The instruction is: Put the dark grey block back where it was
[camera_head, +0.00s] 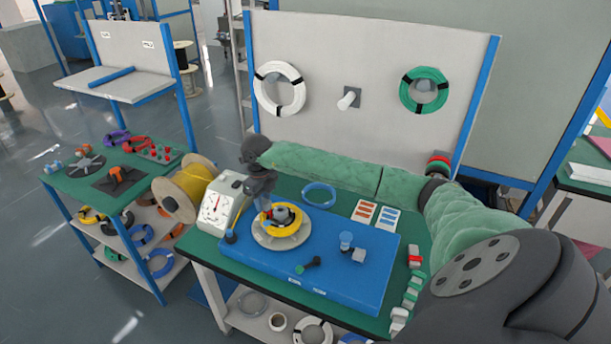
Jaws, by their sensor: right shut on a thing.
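My right arm comes in from the right and reaches across the bench to the left. My right gripper (266,216) points down over the left side of a yellow cable coil (292,232) on a round pale disc (262,240). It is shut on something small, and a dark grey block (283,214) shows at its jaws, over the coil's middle. The jaws partly hide the contact, and I cannot tell whether the block touches the disc. My left gripper is not in view.
A blue mat (350,285) carries a grey cube (359,255), a blue-topped piece (346,241) and a green-and-black tool (308,265). A dial gauge (215,208) and yellow spool (187,190) stand left. A blue ring (319,195) lies behind. The mat's front right is clear.

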